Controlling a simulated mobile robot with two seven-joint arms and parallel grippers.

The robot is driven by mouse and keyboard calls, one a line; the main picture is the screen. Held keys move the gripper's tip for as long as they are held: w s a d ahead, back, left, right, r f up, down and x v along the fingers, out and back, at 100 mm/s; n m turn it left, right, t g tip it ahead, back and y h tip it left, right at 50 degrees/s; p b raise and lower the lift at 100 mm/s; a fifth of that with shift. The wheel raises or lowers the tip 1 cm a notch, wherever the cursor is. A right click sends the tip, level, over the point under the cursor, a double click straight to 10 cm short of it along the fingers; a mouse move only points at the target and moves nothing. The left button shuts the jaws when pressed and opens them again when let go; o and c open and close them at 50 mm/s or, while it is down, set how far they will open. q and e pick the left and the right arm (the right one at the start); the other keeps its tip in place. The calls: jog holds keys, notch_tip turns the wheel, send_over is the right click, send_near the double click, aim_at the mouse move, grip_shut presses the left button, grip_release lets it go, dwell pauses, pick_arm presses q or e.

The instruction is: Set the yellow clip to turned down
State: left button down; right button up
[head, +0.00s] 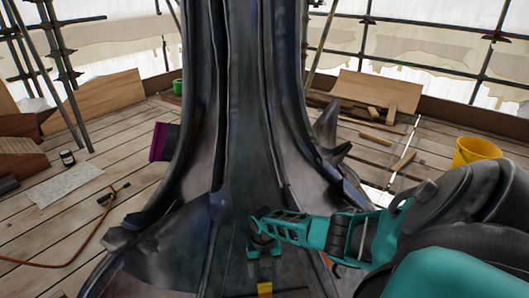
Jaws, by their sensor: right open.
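A small yellow clip (265,288) shows at the bottom edge of the head view, low on the dark metal spire (240,110). It is small and cut close by the frame edge, so I cannot tell which way it is turned. My right gripper (264,268) comes in from the right on a teal arm. Its jaws are open and point down, just above the clip in the picture. I cannot tell whether they touch it. My left gripper is not in view.
The spire's flared base has pointed projections (328,130) on its right. A purple piece (160,142) sticks out on its left. A yellow bucket (475,151), wooden boards (376,92) and an orange cable (70,260) lie around on the plank deck. Scaffold poles stand behind.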

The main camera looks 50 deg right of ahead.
jog(key=r, duration=0.2)
jog(key=r+p, duration=0.1)
jog(key=r, duration=0.1)
jog(key=shift+w+d+r, duration=0.15)
jog(key=shift+w+r, duration=0.05)
jog(key=shift+r, duration=0.1)
